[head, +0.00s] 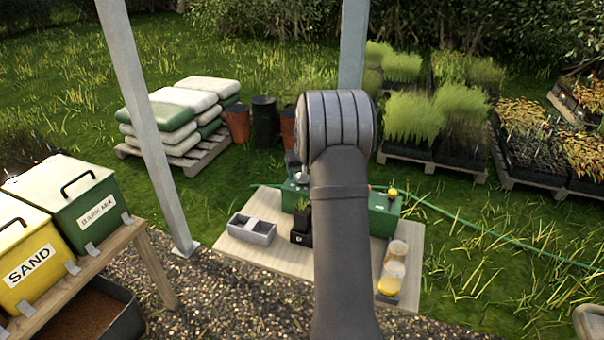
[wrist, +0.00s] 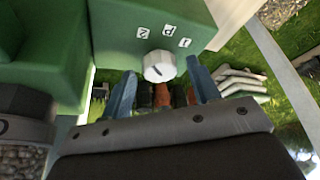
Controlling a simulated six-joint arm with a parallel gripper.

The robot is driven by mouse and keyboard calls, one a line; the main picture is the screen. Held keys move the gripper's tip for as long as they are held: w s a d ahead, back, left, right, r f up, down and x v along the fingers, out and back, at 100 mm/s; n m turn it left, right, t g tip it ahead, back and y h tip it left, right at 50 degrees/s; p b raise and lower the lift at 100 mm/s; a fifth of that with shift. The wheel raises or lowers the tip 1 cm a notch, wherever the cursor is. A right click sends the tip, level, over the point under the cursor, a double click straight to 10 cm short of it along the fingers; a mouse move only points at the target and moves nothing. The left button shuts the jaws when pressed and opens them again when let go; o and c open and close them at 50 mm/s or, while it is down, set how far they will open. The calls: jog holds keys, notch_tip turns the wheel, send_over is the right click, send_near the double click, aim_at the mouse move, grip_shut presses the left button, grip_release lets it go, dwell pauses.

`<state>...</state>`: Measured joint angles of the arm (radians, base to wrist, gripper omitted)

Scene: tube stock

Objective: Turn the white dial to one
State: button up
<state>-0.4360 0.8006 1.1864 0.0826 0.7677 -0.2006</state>
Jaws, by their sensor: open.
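The white dial (wrist: 157,66) sits on the face of a green box (wrist: 115,35) in the wrist view. A dark line marks its face. Small white labels (wrist: 170,31) with dark characters, seen turned, stand beside it; I cannot surely read which one the line points to. My gripper (wrist: 163,88) is open, its two blue fingers spread on either side of the dial, with nothing seen between them touching it. In the head view my arm covers the middle of the green box (head: 384,220), and hides the dial and my fingers.
A yellow knob (head: 393,192) tops the box's right part. A green hose (head: 480,237) trails right. Sand and bark bins stand left.

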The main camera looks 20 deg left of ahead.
jog(key=c, duration=1)
